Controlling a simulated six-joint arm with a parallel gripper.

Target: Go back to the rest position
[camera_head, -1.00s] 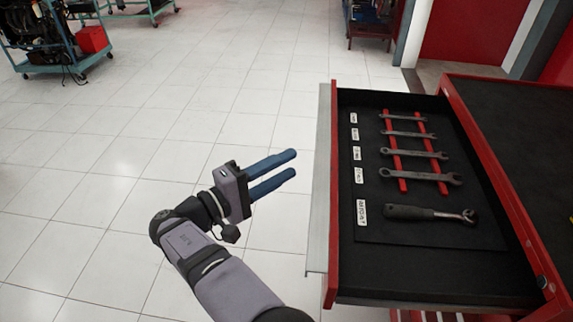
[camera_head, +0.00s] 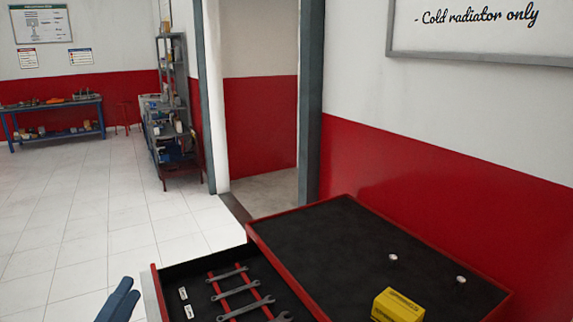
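The rest of my arm is out of the frame. The open red drawer (camera_head: 155,284) has a black lining and holds several wrenches (camera_head: 238,290) across red rails, with small white labels on their left. The drawer's near part is cut off by the frame.
The red cabinet's black top (camera_head: 320,238) carries a yellow box (camera_head: 398,305) and two small white round pieces (camera_head: 393,257). A shelf rack (camera_head: 172,120) and a blue workbench (camera_head: 55,105) stand farther back. The tiled floor at left is clear.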

